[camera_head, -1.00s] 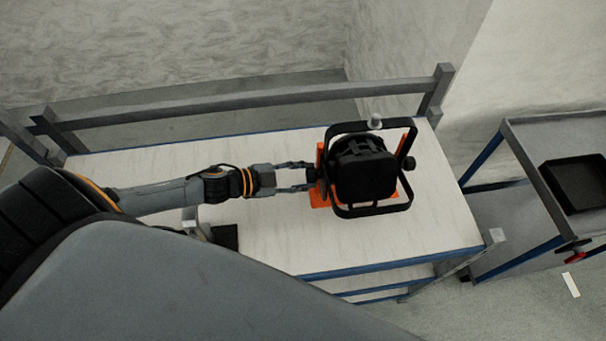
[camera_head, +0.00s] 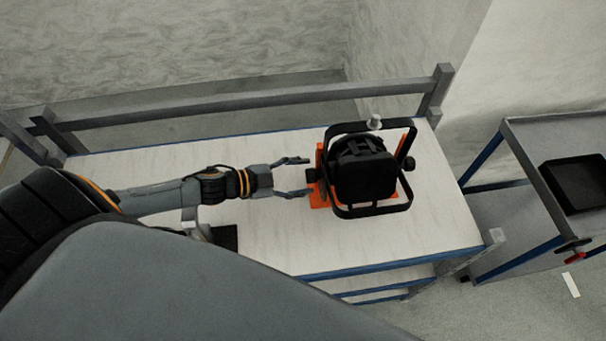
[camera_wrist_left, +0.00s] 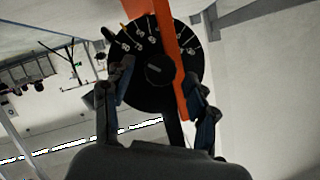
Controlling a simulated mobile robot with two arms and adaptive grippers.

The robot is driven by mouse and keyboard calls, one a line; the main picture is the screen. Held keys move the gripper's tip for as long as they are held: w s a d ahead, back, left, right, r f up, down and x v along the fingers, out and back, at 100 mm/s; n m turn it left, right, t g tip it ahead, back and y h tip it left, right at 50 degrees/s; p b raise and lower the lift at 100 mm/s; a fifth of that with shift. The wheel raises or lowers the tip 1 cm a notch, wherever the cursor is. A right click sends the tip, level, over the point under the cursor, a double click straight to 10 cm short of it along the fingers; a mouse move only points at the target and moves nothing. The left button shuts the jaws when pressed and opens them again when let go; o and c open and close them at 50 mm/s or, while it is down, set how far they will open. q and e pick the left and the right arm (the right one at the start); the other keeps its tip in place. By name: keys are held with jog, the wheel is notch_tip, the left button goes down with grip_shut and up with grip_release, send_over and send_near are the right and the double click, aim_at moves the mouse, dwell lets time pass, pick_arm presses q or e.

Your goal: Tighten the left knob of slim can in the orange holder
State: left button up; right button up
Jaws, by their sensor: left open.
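The black slim can (camera_head: 365,176) sits in the orange holder (camera_head: 320,190) on the table, with a black yoke around it. Its left knob (camera_head: 312,175) is a dark round piece on the left side of the yoke. My left gripper (camera_head: 303,177) is open just left of this knob, with one finger on each side. In the left wrist view the knob (camera_wrist_left: 158,70) shows in the middle of a black disc with light marks. There the open left gripper (camera_wrist_left: 158,80) straddles it, clear of the knob. An orange holder bar (camera_wrist_left: 167,45) crosses the disc.
The white tabletop (camera_head: 265,235) is largely clear, with a rail (camera_head: 250,102) along its far side. A grey cart (camera_head: 540,135) with a black tray (camera_head: 577,183) stands at the right.

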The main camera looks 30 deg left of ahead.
pick_arm(q)
jog(key=v, duration=0.7)
dwell(0.4)
jog(key=shift+d, duration=0.15)
